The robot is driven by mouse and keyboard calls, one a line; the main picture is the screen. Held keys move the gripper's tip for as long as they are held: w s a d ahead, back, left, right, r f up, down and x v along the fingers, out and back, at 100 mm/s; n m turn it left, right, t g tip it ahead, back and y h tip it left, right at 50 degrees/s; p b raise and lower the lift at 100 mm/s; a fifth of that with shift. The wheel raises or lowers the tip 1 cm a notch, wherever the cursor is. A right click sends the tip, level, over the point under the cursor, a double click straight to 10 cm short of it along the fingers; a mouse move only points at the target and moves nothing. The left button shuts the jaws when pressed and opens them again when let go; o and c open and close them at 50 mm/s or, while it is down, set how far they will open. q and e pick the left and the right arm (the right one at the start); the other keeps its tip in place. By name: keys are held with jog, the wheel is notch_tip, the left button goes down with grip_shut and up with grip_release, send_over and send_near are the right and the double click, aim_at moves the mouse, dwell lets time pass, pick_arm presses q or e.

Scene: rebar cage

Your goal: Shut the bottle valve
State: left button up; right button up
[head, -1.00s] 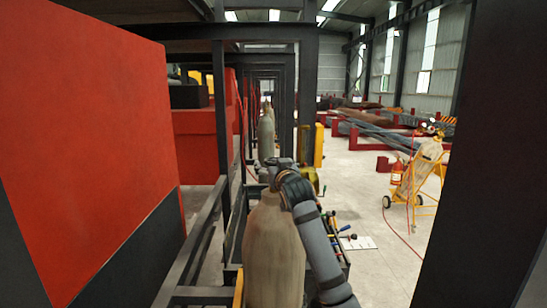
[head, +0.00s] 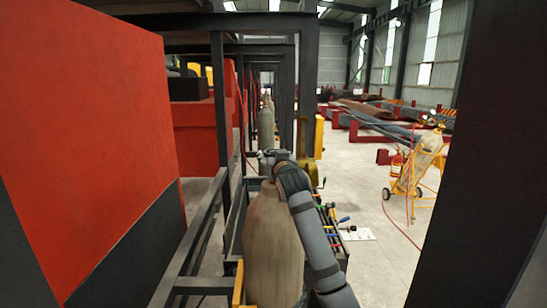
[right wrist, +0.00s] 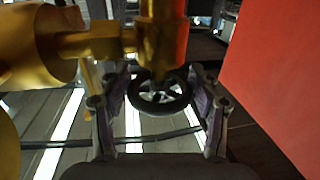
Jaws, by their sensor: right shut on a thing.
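A tall, worn beige gas bottle (head: 272,245) stands upright in front of me in the head view. My right arm reaches up along its right side, and my right gripper (head: 273,157) is at the bottle's top. In the right wrist view a dark spoked handwheel (right wrist: 160,108) sits under a brass valve body (right wrist: 161,40). The right gripper's two fingers (right wrist: 158,98) are on either side of the wheel and shut on it. In the head view the gripper mostly hides the valve. My left gripper is not in view.
A red panel (head: 90,130) stands close on the left, with dark steel rails (head: 195,240) beside the bottle. Coloured-handled tools (head: 329,220) lie just right of my arm. A yellow cart with a bottle (head: 425,160) stands farther right. Open floor (head: 380,255) lies between.

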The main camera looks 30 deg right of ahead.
jog(key=m+g+h+b, duration=0.1)
jog(key=m+h+b, duration=0.1)
jog(key=h, duration=0.1)
jog(key=m+g+h+b, duration=0.2)
jog(key=h, duration=0.1)
jog(key=shift+a+f, duration=0.15)
jog(key=shift+f, duration=0.05)
jog(key=m+g+h+b, duration=0.1)
jog(key=m+g+h, duration=0.1)
jog(key=m+h, duration=0.1)
jog(key=shift+r+g+b, duration=0.15)
jog(key=shift+g+b, duration=0.2)
jog(key=shift+g, duration=0.05)
jog(key=shift+r+m+g+h, duration=0.1)
jog(key=shift+m+g+h, duration=0.4)
jog(key=shift+g+h, duration=0.1)
jog(key=shift+r+m+g+h+p, duration=0.2)
jog(key=shift+m+g+h+p, duration=0.35)
jog(key=shift+m+g, duration=0.4)
jog(key=m+g+h+p, duration=0.1)
jog(key=g, duration=0.1)
jog(key=shift+g, duration=0.35)
jog(key=shift+f+m+g+h+p, duration=0.1)
jog(key=shift+m+g+h+p, duration=0.15)
jog(key=shift+m+g+p, duration=0.6)
jog(key=shift+f, duration=0.1)
